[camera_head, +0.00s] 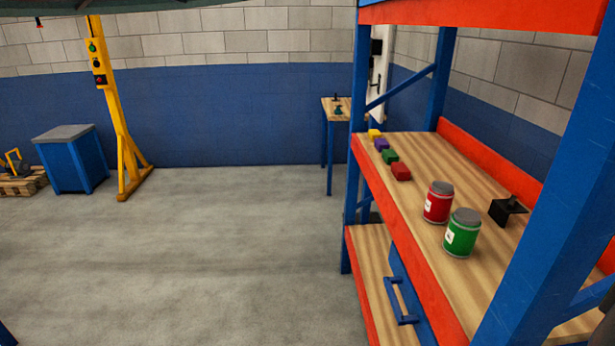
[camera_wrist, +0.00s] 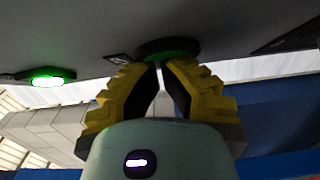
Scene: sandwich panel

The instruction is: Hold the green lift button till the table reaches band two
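In the wrist view, a round dark green button (camera_wrist: 170,46) sits on the underside-looking grey panel (camera_wrist: 90,35). My gripper (camera_wrist: 160,68) has its yellow and black fingers brought together, tips at the button's rim. They overlap it in the picture; I cannot tell whether they touch or press it. A brightly lit green round lamp or button (camera_wrist: 46,78) is on the same panel to the left. A small dark marking lies between the two. The lift table and its bands cannot be made out. My gripper does not show in the head view.
In the head view, a yellow post (camera_head: 115,120) carries a control box (camera_head: 98,65). An orange-and-blue shelf rack (camera_head: 470,180) on the right holds a red can (camera_head: 437,205), a green can (camera_head: 462,236) and small coloured blocks. The grey floor (camera_head: 230,250) at centre is clear.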

